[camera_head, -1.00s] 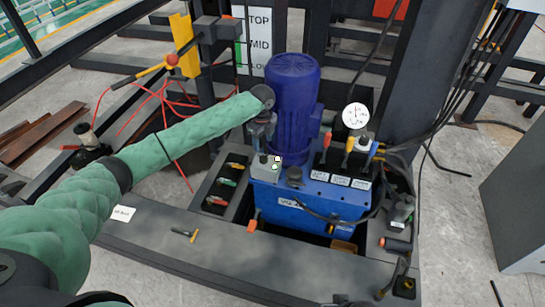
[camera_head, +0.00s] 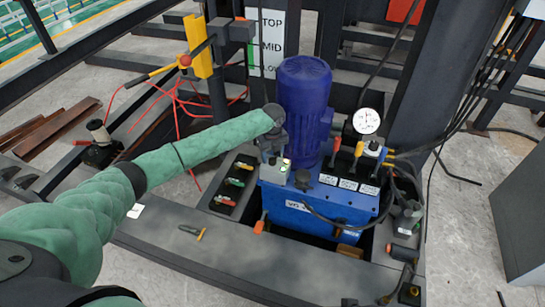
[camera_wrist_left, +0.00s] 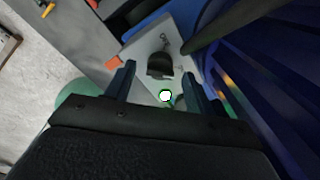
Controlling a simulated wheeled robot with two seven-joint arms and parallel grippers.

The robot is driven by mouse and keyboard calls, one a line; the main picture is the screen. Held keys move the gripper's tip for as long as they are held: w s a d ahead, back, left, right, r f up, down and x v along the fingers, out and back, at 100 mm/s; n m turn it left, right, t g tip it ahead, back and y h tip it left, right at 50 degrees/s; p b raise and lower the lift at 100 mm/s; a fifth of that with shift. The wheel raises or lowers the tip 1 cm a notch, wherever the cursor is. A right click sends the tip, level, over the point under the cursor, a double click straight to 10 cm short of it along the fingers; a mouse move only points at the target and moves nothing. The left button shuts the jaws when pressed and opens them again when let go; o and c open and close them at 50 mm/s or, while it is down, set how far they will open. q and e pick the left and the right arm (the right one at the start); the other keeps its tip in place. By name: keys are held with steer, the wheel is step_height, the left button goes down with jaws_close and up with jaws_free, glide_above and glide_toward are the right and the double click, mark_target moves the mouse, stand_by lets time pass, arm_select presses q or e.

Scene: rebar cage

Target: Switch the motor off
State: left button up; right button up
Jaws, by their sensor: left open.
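The blue motor (camera_head: 305,105) stands upright on the blue hydraulic power unit (camera_head: 325,205). A small grey switch box (camera_head: 272,168) sits at the unit's left corner, beside the motor's base. In the left wrist view the switch box (camera_wrist_left: 150,50) carries a dark knob (camera_wrist_left: 160,65) and a round lit white-green button (camera_wrist_left: 165,95). My left gripper (camera_head: 271,150) is just above the box. In the left wrist view its two fingers (camera_wrist_left: 158,80) are apart, on either side of the knob and button, with nothing between them. My right gripper is not in view.
A pressure gauge (camera_head: 367,121) and valve levers (camera_head: 358,150) stand right of the motor, with black hoses. A tray of coloured-handled tools (camera_head: 234,183) lies left of the unit. Pliers (camera_head: 192,232) lie on the dark frame. A yellow post with a lever (camera_head: 198,45) stands behind.

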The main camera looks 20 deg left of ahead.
arm_select(q)
steer(key=shift+f, duration=0.75)
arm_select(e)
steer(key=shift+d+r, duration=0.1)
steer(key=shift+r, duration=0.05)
arm_select(q)
steer(key=shift+c, duration=0.4)
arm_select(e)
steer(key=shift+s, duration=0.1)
